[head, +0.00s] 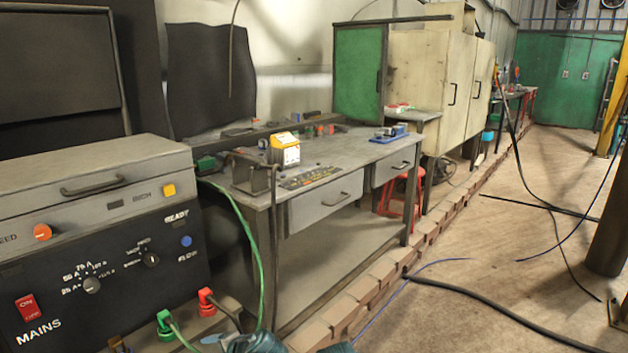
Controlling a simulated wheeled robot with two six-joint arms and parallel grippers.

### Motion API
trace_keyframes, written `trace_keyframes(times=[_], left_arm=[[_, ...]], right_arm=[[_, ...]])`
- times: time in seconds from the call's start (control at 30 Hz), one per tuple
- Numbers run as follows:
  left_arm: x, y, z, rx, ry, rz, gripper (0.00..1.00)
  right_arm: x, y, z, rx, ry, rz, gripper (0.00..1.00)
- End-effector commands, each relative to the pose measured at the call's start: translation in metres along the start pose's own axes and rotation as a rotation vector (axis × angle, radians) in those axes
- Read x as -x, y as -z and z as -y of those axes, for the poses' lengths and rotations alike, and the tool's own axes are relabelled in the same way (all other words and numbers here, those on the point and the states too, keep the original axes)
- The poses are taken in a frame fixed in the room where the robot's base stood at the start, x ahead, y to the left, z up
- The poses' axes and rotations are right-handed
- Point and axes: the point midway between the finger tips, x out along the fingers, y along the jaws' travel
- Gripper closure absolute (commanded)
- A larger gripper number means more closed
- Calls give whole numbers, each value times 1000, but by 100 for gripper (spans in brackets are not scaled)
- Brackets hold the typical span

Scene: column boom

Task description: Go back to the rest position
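Neither of my grippers can be made out in the head view. A dark teal shape is cut off by the bottom edge, left of centre; I cannot tell what it is. The task names no object of its own.
A welding machine (95,255) with red and green cable plugs stands close at the left. A grey workbench (330,165) with drawers is behind it. Tall beige cabinets (435,75) stand further back. Black cables (490,315) cross the open floor (480,270) at the right, near a dark column (608,225).

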Motion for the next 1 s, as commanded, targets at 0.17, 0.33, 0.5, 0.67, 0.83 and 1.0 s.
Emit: trace_keyframes(times=[0.17, 0.33, 0.5, 0.67, 0.83, 1.0], left_arm=[[37, 16, -93, 192, -359, 8, 28], [80, 23, -156, 283, -622, 57, 28], [127, 23, -203, 323, -845, 128, 28], [148, 19, -165, 326, -830, 123, 28], [172, 15, -134, 326, -829, 121, 28], [205, 9, -92, 327, -830, 121, 28]], right_arm=[[0, 0, 0, 0, 0, 0, 50], [0, 0, 0, 0, 0, 0, 50], [0, 0, 0, 0, 0, 0, 50], [43, -2, -4, -1, 1, 0, 50], [82, -5, -8, -1, 2, 0, 50], [135, -8, -14, -2, 4, 0, 50]])
